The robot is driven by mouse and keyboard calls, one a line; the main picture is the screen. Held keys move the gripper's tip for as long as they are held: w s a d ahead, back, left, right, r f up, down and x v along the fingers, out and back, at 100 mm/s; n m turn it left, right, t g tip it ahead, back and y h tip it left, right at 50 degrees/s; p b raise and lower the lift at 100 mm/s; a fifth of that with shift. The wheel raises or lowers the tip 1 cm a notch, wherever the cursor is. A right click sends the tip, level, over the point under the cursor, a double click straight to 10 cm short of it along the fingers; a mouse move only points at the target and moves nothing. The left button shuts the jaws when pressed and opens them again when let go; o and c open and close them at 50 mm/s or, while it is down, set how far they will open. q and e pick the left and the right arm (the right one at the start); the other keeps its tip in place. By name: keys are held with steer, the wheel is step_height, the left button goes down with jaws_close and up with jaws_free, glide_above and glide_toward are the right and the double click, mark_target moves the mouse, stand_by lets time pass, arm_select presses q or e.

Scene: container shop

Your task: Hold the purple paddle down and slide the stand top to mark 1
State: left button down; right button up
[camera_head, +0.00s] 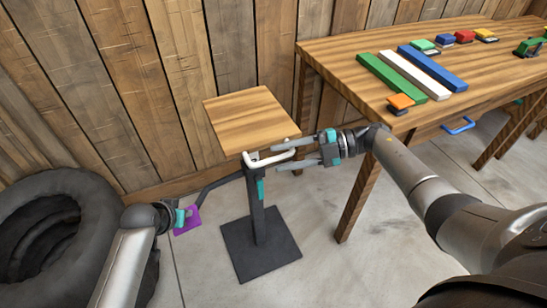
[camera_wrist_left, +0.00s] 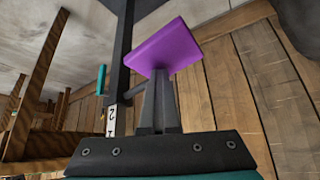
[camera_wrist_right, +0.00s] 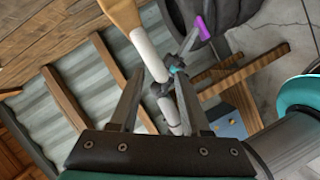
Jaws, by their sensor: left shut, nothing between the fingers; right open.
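The stand has a square wooden top (camera_head: 250,115) on a black post (camera_head: 257,215) with a dark base plate. A white handle (camera_head: 252,161) sits just under the top's front edge. The purple paddle (camera_head: 188,222) is on a black lever left of the post; it also shows in the left wrist view (camera_wrist_left: 165,48). My left gripper (camera_head: 182,214) is shut and empty, its fingertips at the paddle's face; whether they press is unclear. My right gripper (camera_head: 276,157) is open, its fingers either side of the white handle (camera_wrist_right: 147,52). A number label (camera_wrist_left: 110,118) shows on the post, partly readable.
A wooden table (camera_head: 340,75) at the right holds green, white and blue bars and small coloured blocks. A blue handle (camera_head: 458,125) is under it. Black tyres (camera_head: 60,195) stand at the left. A plank wall (camera_head: 150,100) is close behind the stand.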

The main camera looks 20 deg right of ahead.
mark_target(253, 140)
steer(key=shift+x, duration=1.5)
steer(key=shift+c, duration=0.2)
jaws_close()
